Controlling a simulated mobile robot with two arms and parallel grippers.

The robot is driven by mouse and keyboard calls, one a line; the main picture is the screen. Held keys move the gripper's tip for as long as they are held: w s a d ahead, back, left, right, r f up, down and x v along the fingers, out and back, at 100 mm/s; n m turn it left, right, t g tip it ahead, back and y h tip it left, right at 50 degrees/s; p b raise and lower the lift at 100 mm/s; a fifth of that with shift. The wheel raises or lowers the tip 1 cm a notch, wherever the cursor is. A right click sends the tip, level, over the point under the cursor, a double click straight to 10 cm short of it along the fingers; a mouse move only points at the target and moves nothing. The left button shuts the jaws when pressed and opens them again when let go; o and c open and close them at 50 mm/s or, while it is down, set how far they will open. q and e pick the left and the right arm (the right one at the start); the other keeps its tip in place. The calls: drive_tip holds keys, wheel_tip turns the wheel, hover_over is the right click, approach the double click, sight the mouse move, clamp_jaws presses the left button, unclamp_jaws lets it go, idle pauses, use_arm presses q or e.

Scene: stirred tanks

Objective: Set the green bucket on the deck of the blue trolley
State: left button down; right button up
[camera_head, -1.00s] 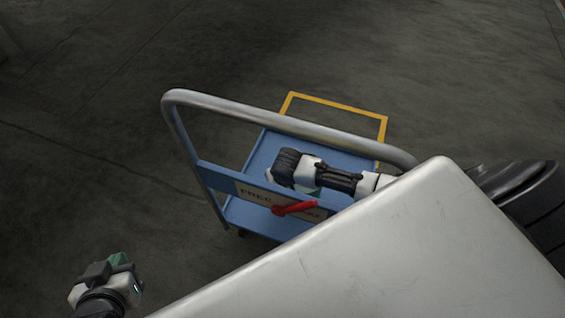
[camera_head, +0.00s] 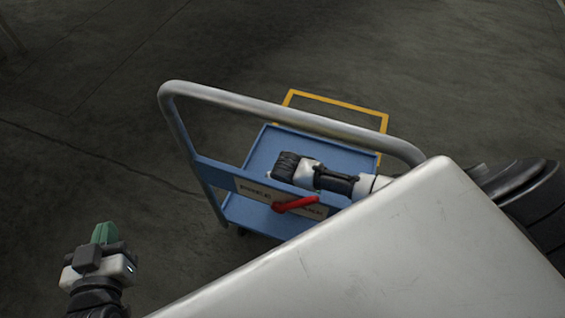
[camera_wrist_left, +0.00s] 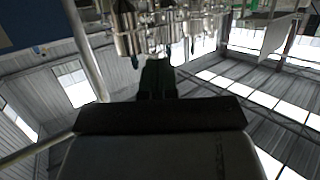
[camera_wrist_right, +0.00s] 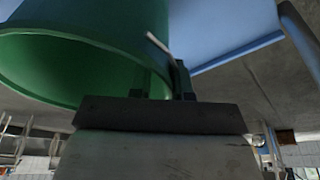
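My right gripper (camera_head: 279,175) is over the deck, behind the trolley's front panel. In the right wrist view, the green bucket (camera_wrist_right: 105,25) is large and close, its open mouth towards the lower left. The right gripper's fingers (camera_wrist_right: 163,82) close on its wall near the rim. Whether its base touches the deck is hidden. My left gripper (camera_head: 103,233), with green fingertips, is shut and empty, left of the trolley. Its fingers (camera_wrist_left: 157,78) are together.
The dark floor (camera_head: 90,90) left of and beyond the trolley is clear. Metal equipment (camera_wrist_left: 160,28) shows blurred in the left wrist view.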

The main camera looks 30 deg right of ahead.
drive_tip(key=shift+o, duration=0.6)
